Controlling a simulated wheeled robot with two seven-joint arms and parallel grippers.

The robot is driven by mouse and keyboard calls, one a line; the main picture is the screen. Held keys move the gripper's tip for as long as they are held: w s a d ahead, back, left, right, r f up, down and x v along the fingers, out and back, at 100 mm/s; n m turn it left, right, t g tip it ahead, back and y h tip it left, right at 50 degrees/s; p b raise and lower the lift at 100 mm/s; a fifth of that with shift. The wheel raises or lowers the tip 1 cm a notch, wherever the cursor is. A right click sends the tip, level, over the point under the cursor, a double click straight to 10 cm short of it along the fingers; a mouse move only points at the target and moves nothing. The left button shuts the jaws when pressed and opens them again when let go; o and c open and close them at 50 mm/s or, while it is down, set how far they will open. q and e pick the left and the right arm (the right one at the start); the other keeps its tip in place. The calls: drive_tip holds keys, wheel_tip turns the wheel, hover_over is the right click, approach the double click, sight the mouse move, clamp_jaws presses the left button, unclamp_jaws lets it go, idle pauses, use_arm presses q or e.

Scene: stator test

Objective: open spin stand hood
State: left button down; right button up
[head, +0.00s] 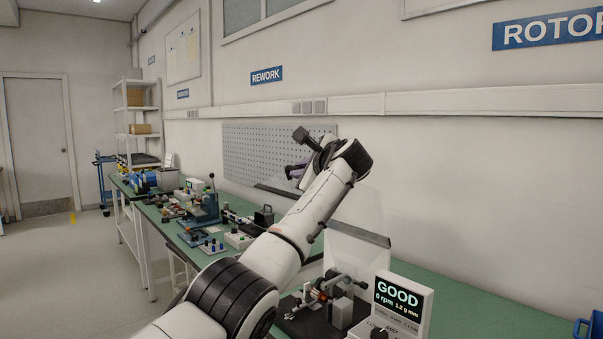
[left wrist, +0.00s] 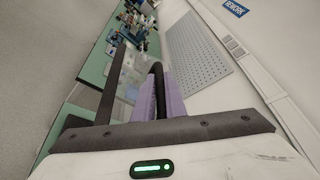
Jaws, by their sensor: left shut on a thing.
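The spin stand (head: 322,305) sits on the green bench in the lower middle of the head view, with its rotor and fixtures visible beneath the raised hood. The hood (head: 362,234) is clear with dark edge bars and stands tilted up above the stand; my left arm hides part of it. My left gripper (head: 296,172) is high up by the hood's far dark bar. In the left wrist view its purple fingers (left wrist: 162,98) are shut on a black curved bar, apparently the hood handle (left wrist: 157,72). My right gripper is out of view.
A display box (head: 402,305) beside the stand reads GOOD, 0 rpm. A small press (head: 205,205) and several parts crowd the bench farther left. A pegboard (head: 265,145) hangs on the wall behind. The green bench (head: 480,310) is clear right of the display; a blue bin (head: 592,328) stands beyond.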

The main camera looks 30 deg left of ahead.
use_arm(q)
drive_tip(key=c, duration=1.8)
unclamp_jaws()
